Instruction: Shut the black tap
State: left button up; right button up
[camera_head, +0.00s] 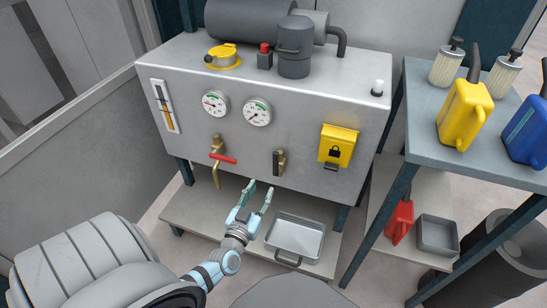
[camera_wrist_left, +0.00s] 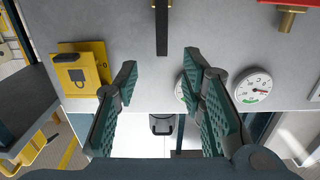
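The black tap (camera_head: 277,163) is on the front panel of the grey machine, with a brass body and a black lever that stands upright. In the left wrist view the black lever (camera_wrist_left: 162,28) shows at the top centre, beyond my fingertips. My left gripper (camera_head: 261,188) is open and empty, a little below the black tap and apart from it. In the left wrist view its two teal fingers (camera_wrist_left: 160,68) are spread wide with nothing between them. My right gripper is not in view.
A brass tap with a red, nearly level lever (camera_head: 222,158) is left of the black tap. A yellow lock box (camera_head: 338,145) is to its right, and two gauges (camera_head: 257,112) are above. A metal tray (camera_head: 296,238) lies on the lower shelf (camera_head: 190,213). A side table (camera_head: 425,150) stands right.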

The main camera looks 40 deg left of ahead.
aim_at(275, 159)
pick_arm(q)
jog(key=b+x, duration=0.1)
jog(key=x, duration=0.3)
jog(key=b+x, duration=0.2)
jog(key=x, duration=0.3)
jog(key=b+x, duration=0.1)
jog(key=x, duration=0.3)
jog(key=shift+w+a+r, duration=0.1)
jog(key=shift+a+r, duration=0.1)
jog(key=shift+r, duration=0.2)
jog(key=shift+w+a, duration=0.1)
jog(key=shift+w, duration=0.2)
jog(key=shift+w+r, duration=0.15)
jog(key=shift+r, duration=0.05)
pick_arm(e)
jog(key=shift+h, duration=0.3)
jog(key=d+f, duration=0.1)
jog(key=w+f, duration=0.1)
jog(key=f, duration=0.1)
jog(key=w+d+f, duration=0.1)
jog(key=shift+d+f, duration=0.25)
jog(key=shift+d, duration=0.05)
pick_arm(q)
jog(key=c, duration=0.9)
grip_shut()
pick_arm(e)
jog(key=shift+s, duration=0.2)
